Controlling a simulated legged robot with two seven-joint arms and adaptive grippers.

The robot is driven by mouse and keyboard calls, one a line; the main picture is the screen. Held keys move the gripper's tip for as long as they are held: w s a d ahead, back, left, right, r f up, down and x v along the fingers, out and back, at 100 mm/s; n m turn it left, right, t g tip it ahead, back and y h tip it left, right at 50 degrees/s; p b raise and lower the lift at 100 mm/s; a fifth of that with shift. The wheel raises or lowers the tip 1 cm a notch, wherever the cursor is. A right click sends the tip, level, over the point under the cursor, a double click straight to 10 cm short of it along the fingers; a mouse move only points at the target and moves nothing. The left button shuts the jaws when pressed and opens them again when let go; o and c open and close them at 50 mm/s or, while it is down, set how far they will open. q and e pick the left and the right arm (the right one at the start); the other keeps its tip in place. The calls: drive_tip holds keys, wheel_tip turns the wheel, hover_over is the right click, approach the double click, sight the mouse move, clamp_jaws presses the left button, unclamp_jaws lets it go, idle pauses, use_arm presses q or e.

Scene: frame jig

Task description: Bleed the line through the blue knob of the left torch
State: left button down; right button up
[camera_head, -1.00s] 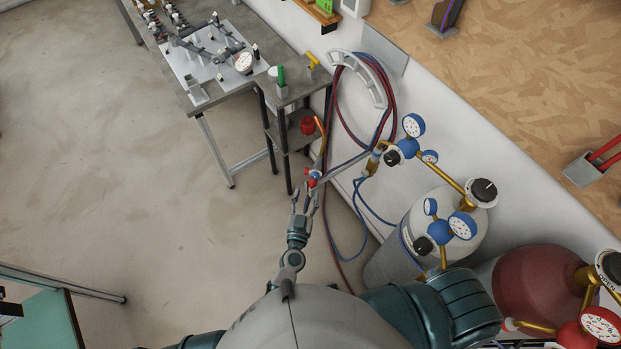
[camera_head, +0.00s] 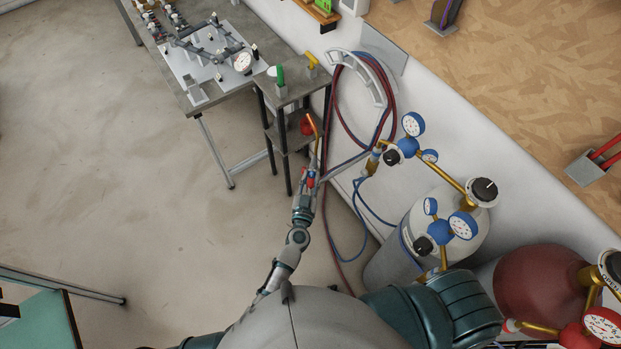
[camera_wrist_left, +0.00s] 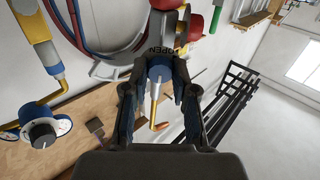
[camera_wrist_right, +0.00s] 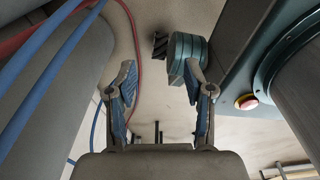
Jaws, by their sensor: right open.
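The left torch (camera_head: 317,128) has a brass tube and sits at the end of a grey arm beside the small shelf stand. My left gripper (camera_head: 309,176) is at the torch's knobs and hides most of them in the head view. In the left wrist view the blue knob (camera_wrist_left: 160,73) is between the fingertips of my left gripper (camera_wrist_left: 160,82), which are drawn in close on both sides of it. The word OPEN shows just above it. A red knob (camera_wrist_left: 193,24) is beyond it. My right gripper (camera_wrist_right: 163,85) is open and empty, away from the torch.
Red and blue hoses hang on a white wall hook (camera_head: 379,88) and run down past the torch. A grey gas cylinder (camera_head: 405,245) and a red cylinder (camera_head: 545,285) with regulators stand at the right. The shelf stand (camera_head: 290,90) is behind the torch.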

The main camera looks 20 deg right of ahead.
use_arm(q)
drive_tip(key=n, duration=0.4)
drive_tip(key=d+n, duration=0.1)
drive_tip(key=n, duration=0.1)
drive_tip(key=shift+s+f+n+p, duration=0.1)
drive_tip(key=shift+n+p, duration=0.2)
drive_tip(key=shift+n, duration=0.1)
use_arm(e)
drive_tip(key=shift+d+r, duration=0.25)
drive_tip(key=shift+d, duration=0.55)
use_arm(q)
drive_tip(key=shift+a, duration=0.1)
use_arm(e)
drive_tip(key=shift+d, duration=0.25)
use_arm(q)
drive_tip(key=c, duration=1.1)
unclamp_jaws()
drive_tip(key=shift+o, duration=0.8)
drive_tip(key=shift+d, duration=0.2)
use_arm(e)
drive_tip(key=shift+d, duration=0.1)
